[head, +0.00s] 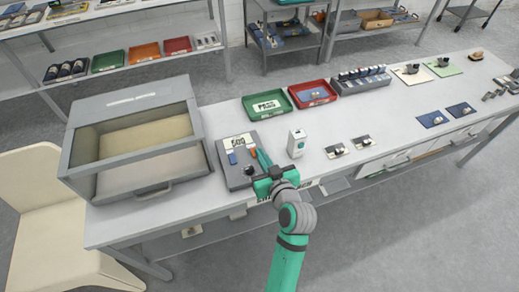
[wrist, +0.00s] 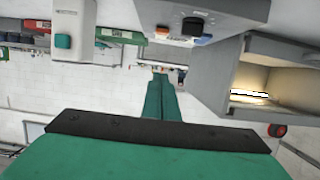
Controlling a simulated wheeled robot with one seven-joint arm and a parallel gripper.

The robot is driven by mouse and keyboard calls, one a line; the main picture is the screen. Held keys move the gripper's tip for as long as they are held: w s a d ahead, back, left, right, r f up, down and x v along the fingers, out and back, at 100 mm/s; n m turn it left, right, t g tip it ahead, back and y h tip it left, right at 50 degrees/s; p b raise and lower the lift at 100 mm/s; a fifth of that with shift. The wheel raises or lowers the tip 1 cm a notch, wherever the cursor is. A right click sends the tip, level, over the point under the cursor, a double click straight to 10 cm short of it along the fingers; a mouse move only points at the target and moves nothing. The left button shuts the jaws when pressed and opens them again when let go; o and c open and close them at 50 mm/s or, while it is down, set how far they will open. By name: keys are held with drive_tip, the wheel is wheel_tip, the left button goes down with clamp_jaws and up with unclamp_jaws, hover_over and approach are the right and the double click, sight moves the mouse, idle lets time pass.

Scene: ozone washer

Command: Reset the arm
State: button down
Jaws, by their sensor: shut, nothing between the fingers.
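My gripper (head: 263,158) is green, with its two fingers pressed together and nothing between them. It is held above the front part of the bench, beside a grey panel (head: 224,152) with a white label, a blue item, an orange item and a black knob. In the wrist view the shut fingers (wrist: 161,78) point away from the camera, and the scene appears upside down. The arm reaches up from the lower middle of the head view. The grey washer box (head: 184,165) stands left of the gripper; its interior shows in the wrist view.
A small white bottle-like box (head: 296,144) stands close right of the gripper. Green (head: 287,112) and red (head: 334,99) trays lie behind it. A cream chair (head: 30,170) is at far left. Open floor (head: 400,230) lies in front of the long bench (head: 215,204).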

drive_tip(key=shift+s+d+r, duration=0.2)
drive_tip(key=shift+s+d, duration=0.05)
drive_tip(key=shift+s, duration=0.3)
